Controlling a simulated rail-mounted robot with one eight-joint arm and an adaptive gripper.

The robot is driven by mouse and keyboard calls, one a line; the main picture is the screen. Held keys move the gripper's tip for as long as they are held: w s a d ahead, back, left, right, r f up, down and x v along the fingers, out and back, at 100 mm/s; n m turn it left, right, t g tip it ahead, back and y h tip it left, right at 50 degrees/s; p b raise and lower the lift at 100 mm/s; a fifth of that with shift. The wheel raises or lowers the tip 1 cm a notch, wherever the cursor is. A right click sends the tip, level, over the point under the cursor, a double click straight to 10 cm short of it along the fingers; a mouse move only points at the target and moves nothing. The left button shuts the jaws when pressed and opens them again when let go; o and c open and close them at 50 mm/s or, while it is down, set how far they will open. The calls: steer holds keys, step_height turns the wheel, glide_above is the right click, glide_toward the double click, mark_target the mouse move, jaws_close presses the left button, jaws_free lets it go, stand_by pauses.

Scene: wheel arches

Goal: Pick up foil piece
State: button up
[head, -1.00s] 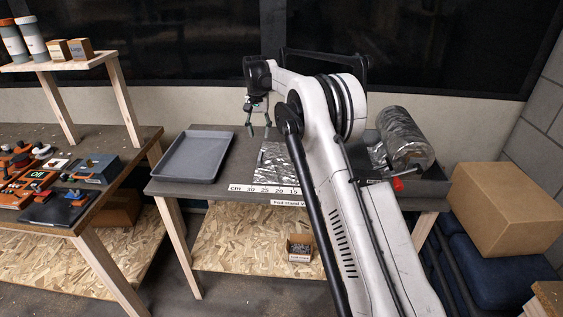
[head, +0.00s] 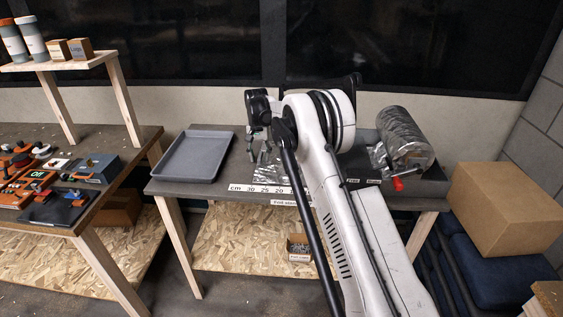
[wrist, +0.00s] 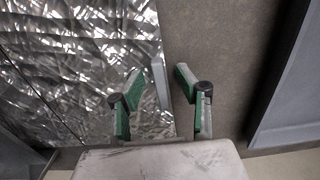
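The foil piece is a crinkled silver sheet (wrist: 70,60) that fills the left of the wrist view. In the head view, part of the foil (head: 270,171) shows on the grey table, and my arm hides the rest. My gripper (head: 259,158) is low over the foil's left end in the head view. In the wrist view, its two green-padded fingers (wrist: 158,84) are open, with the foil's edge running between them. One finger is over the foil and the other over bare table. I cannot tell whether they touch the foil.
A grey tray (head: 196,157) lies left of the foil; its side (wrist: 285,100) shows at the wrist view's right. A foil roll (head: 405,139) with a red handle (head: 398,184) stands at the right. A ruler strip (head: 250,188) runs along the table's front edge.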

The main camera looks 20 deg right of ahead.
jaws_close()
steer(key=shift+r, duration=0.1)
stand_by(0.3)
steer(key=shift+r, duration=0.2)
step_height(320, 180, up, 4)
steer(key=shift+f, duration=0.2)
steer(key=s+a+r, duration=0.4)
steer(key=a+r, duration=0.2)
steer(key=a, duration=0.4)
steer(key=shift+s+a+r+b, duration=0.3)
steer(key=shift+s+a+r, duration=0.05)
steer(key=shift+s+r, duration=0.05)
